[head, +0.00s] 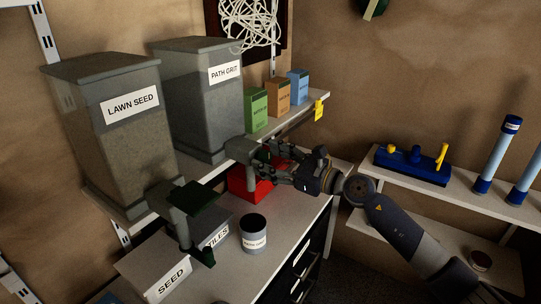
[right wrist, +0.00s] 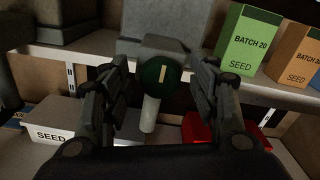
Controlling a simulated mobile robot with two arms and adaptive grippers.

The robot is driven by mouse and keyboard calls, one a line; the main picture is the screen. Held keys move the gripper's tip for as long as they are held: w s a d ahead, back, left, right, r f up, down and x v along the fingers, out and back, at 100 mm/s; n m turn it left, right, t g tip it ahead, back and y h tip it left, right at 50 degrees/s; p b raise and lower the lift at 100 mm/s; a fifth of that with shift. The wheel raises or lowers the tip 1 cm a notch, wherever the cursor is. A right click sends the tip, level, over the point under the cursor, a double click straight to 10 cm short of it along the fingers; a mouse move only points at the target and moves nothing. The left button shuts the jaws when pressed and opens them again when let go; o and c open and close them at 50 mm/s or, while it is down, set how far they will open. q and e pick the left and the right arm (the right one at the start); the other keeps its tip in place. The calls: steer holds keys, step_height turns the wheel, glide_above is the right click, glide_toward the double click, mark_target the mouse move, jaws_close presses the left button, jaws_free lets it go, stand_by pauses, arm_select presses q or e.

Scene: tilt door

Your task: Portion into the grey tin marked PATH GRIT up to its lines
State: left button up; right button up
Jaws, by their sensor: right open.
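The grey tin labelled PATH GRIT (head: 254,239) stands upright on the lower bench, dark at its top. Its lines and contents cannot be made out. The tall grey PATH GRIT hopper (head: 205,110) stands on the shelf above. In the right wrist view its grey outlet has a round dark green knob (right wrist: 148,77) with a pale upright bar, and a pale tube (right wrist: 150,113) below. My right gripper (head: 266,153) is open at this outlet, its fingers (right wrist: 163,72) on either side of the knob, apparently not touching it. My left gripper is out of view.
The LAWN SEED hopper (head: 105,125) stands left, its dark green outlet part (head: 198,204) jutting over the bench. A red box (head: 246,184) sits behind the tin. SEED (head: 162,273) and TILES (head: 214,232) boxes lie left. Green, orange and blue cartons stand on the shelf.

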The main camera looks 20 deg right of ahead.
steer(key=shift+w, duration=0.1)
steer(key=c, duration=1.1)
steer(key=shift+o, duration=0.2)
steer(key=shift+r+m, duration=0.1)
steer(key=shift+m, duration=0.2)
steer(key=m+p, duration=0.3)
steer(key=shift+r+m, duration=0.1)
steer(key=shift+m, duration=0.3)
steer(key=m+p, duration=0.2)
steer(key=m, duration=0.2)
steer(key=shift+w+m+p, duration=0.1)
steer(key=shift+m+p, duration=0.2)
steer(key=m+p, duration=0.3)
steer(key=m, duration=0.2)
steer(key=shift+d, duration=0.15)
steer(key=shift+f+m+p, duration=0.2)
steer(key=shift+m+p, duration=0.65)
steer(key=shift+m, duration=1.05)
